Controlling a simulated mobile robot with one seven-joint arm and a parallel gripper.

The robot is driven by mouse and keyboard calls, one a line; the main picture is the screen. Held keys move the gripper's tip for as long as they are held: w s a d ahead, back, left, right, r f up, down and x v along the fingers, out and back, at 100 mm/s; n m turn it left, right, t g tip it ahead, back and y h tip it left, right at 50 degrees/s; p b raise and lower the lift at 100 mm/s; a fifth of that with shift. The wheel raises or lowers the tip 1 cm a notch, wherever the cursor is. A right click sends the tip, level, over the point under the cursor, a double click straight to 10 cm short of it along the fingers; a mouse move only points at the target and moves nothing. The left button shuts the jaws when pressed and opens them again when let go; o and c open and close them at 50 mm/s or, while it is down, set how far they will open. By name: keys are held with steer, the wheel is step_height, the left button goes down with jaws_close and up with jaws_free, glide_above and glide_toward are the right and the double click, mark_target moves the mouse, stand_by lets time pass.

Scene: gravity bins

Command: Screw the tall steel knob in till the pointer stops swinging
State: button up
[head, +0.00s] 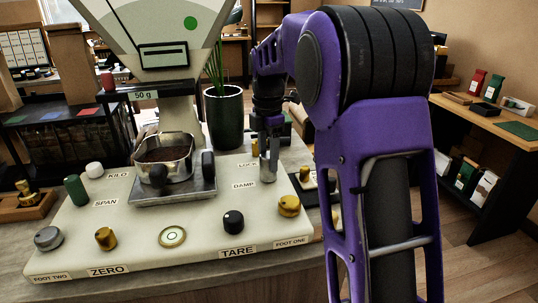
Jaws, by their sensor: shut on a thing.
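The tall steel knob (268,168) stands upright at the back right of the pale panel, beside the DAMP label (243,185). My gripper (269,150) points down from above and is shut on the knob's upper part. The fingers hide some of the knob's top. The pointer (122,22) is a thin dark line on the dial (150,18) of the scale at the upper left; the dial's top is cut off. One frame cannot show whether the pointer swings.
A metal pan (187,160) of dark grounds sits on the scale's plate (170,193). Black TARE (233,222), brass ZERO (105,239) and brass FOOT ONE (289,206) knobs are on the panel. A dark plant pot (223,120) stands close behind my gripper.

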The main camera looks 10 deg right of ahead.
jaws_close()
steer(key=shift+r, duration=0.1)
steer(key=m+p, duration=0.1)
steer(key=m, duration=0.1)
steer(key=shift+r+m+p, duration=0.1)
steer(key=shift+m+p, duration=0.2)
steer(key=m+p, duration=0.1)
steer(key=m, duration=0.2)
steer(key=shift+f, duration=0.2)
steer(key=o, duration=1)
jaws_free()
steer(key=shift+r, duration=0.1)
